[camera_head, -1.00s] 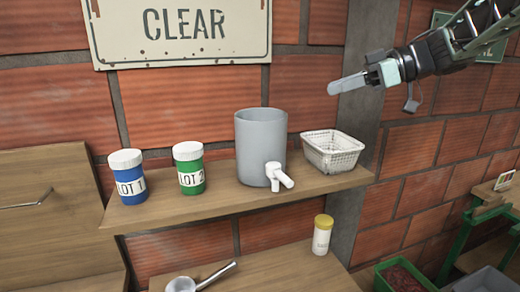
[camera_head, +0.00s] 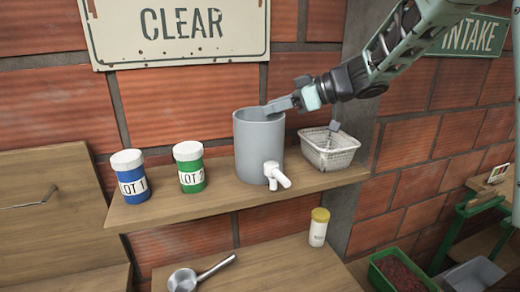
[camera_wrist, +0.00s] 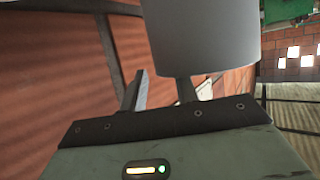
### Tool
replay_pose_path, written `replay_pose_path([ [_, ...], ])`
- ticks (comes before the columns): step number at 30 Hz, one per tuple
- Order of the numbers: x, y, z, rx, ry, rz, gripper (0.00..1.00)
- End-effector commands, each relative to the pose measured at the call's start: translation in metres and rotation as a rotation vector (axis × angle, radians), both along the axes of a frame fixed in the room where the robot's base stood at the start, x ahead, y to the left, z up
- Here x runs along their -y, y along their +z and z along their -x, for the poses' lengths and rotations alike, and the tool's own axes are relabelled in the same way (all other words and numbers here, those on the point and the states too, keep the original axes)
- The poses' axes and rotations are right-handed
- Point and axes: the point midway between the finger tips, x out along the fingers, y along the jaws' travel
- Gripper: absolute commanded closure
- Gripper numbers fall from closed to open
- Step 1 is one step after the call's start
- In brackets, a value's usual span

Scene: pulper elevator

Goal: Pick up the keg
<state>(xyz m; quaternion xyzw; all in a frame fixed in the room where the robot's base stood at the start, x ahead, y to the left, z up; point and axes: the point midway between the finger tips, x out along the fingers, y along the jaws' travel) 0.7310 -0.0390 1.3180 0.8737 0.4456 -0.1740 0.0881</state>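The keg (camera_head: 258,148) is a grey cylinder with a white tap low on its front. It stands upright on the wooden shelf (camera_head: 215,203). My gripper (camera_head: 280,104) is at the keg's top right rim, its fingers overlapping the rim in the head view. In the wrist view my gripper (camera_wrist: 160,90) has its two fingers apart, with a gap between them. The grey keg (camera_wrist: 205,30) fills the upper middle there and hides the tip of the right finger. I cannot tell whether a finger touches the keg.
A white wire basket (camera_head: 329,150) stands just right of the keg, under my arm. A blue jar (camera_head: 130,178) and a green jar (camera_head: 190,168) stand to its left. A yellow-capped bottle (camera_head: 318,228) and a metal scoop (camera_head: 200,276) are on the lower surface. A brick wall is close behind.

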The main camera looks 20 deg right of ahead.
Motion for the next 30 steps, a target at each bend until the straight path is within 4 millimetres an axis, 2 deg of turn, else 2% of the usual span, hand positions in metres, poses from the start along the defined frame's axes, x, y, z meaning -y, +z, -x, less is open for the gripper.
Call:
replay_pose_path([
  [8,-0.0039,-0.0025,-0.0032,0.000,-0.001,0.002,0.70],
  [9,-0.0038,-0.0025,-0.0031,0.001,-0.001,0.001,0.73],
  [12,-0.0037,-0.0024,-0.0031,0.001,-0.001,0.001,1.00],
  [30,-0.0035,-0.0058,-0.0022,-0.006,0.000,0.003,1.00],
])
